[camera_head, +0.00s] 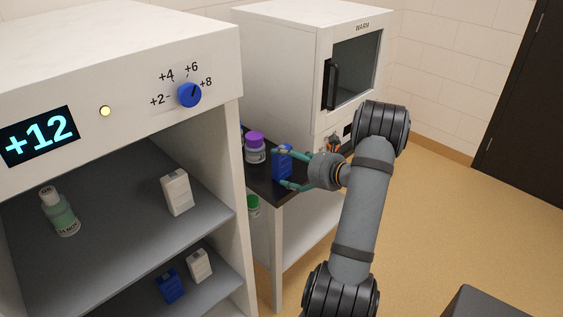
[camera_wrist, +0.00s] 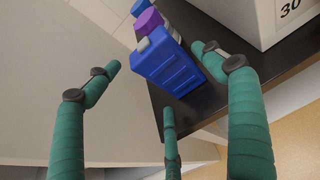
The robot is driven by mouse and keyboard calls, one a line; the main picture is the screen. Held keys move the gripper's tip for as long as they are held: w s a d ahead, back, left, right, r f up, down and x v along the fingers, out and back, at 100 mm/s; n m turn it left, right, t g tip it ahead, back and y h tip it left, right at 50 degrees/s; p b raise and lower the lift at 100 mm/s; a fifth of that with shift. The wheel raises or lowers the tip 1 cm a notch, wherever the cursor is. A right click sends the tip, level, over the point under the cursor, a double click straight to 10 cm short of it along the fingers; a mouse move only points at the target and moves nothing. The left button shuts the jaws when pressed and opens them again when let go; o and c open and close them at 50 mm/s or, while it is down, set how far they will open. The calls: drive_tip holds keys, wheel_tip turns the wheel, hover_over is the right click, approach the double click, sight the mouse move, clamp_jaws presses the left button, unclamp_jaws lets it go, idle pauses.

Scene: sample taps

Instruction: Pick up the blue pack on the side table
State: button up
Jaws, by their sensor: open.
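The blue pack (camera_head: 283,163) stands on the dark top of the side table (camera_head: 262,181), near its front edge. My gripper (camera_head: 287,169) is open, its green fingers spread at the pack, one high and one low in the head view. In the wrist view the blue pack (camera_wrist: 167,62) lies ahead, between the fingertips of my gripper (camera_wrist: 160,85), with a third finger below. I see no finger closed on it. Whether any fingertip touches it I cannot tell.
A purple-capped jar (camera_head: 255,148) stands beside the pack, close behind it in the wrist view (camera_wrist: 147,21). The white WARM cabinet (camera_head: 280,60) is behind. A shelf unit (camera_head: 228,190) at left holds a bottle (camera_head: 60,212), a white pack (camera_head: 177,192) and another blue pack (camera_head: 170,285).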

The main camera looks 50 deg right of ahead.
sight(283, 162)
drive_tip(key=shift+x, duration=2.25)
drive_tip(key=shift+c, duration=0.5)
drive_tip(key=c, duration=1)
